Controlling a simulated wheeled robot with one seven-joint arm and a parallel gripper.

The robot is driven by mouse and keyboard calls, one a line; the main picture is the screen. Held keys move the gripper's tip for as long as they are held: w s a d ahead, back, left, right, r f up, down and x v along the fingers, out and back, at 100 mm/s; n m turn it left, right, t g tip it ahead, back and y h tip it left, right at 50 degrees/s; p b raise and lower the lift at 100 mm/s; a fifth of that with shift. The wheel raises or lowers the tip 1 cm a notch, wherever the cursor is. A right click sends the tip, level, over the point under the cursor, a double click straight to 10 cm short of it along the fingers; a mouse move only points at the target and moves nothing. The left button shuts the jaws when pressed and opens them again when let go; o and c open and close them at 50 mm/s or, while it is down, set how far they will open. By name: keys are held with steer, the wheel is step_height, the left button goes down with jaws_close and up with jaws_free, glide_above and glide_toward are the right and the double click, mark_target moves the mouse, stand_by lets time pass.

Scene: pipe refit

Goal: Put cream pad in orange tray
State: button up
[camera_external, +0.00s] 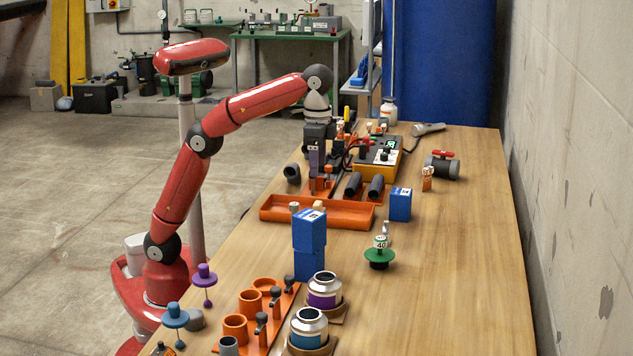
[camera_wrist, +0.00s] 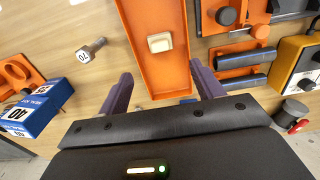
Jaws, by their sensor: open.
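The cream pad (camera_wrist: 160,42) is a small pale block inside the orange tray (camera_wrist: 150,86) in the wrist view, near the middle of the tray's width. In the external view the pad (camera_external: 318,205) shows small, partly hidden behind the blue boxes. The long, shallow orange tray (camera_external: 345,215) lies on the bench there. My gripper (camera_external: 318,188) points down just above the tray's far side. In the wrist view its purple fingers (camera_wrist: 160,76) are spread with nothing between them, and the pad is apart from them, beyond their tips.
Stacked blue boxes (camera_external: 309,233) stand in front of the tray, and another blue box (camera_external: 400,204) to its right. A bolt-like post marked 70 (camera_wrist: 90,50) stands beside the tray. Dark pipes (camera_external: 354,185) lie behind it. The bench's right side (camera_external: 460,240) is mostly clear.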

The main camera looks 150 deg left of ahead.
steer(key=shift+r, duration=0.1)
steer(key=d+f+m+t+y, duration=0.1)
steer(key=d+f+m, duration=0.1)
steer(key=d, duration=0.7)
steer(key=d+f+m+t, duration=0.1)
steer(key=d+f+m, duration=0.1)
steer(key=d, duration=0.7)
steer(key=s+d+f+m+t, duration=0.1)
steer(key=s+d+f+m, duration=0.1)
steer(key=s+d+f, duration=0.3)
steer(key=s+d+f+m+t+h, duration=0.1)
steer(key=s+d+f+m+t, duration=0.1)
steer(key=s+d+f, duration=0.4)
steer(key=d+f+m, duration=0.1)
steer(key=d+f, duration=0.3)
steer(key=f, duration=0.2)
steer(key=shift+s+t, duration=0.25)
steer(key=shift+t, duration=0.05)
